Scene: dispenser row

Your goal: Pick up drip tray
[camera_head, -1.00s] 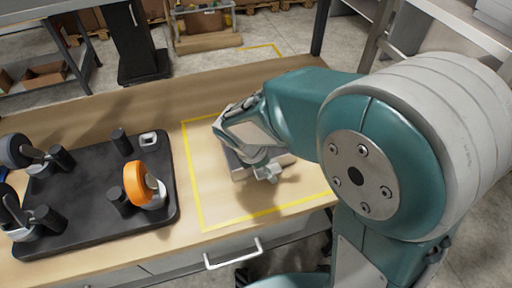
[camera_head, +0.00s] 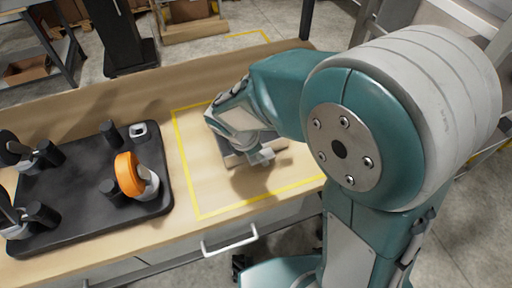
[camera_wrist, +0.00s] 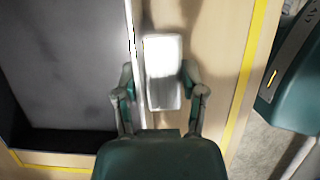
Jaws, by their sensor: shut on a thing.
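The drip tray (camera_wrist: 60,70) is a dark grey, shallow tray with a pale rim, at the left of the wrist view. A pale block (camera_wrist: 163,60), which looks like its handle, sits beside that rim between my fingers. My gripper (camera_wrist: 160,98) is shut on this block, one finger on each side. In the head view my gripper (camera_head: 258,156) points down over the table, and part of the grey tray (camera_head: 234,161) shows under it. My wrist hides most of the tray there. I cannot tell whether the tray touches the table.
A yellow outline (camera_head: 186,178) marks the wooden table (camera_head: 60,108) around the tray. To the left lies a black board (camera_head: 85,208) with black posts, an orange-rimmed wheel (camera_head: 130,175) and other wheel-like parts. A drawer handle (camera_head: 230,243) juts from the table front.

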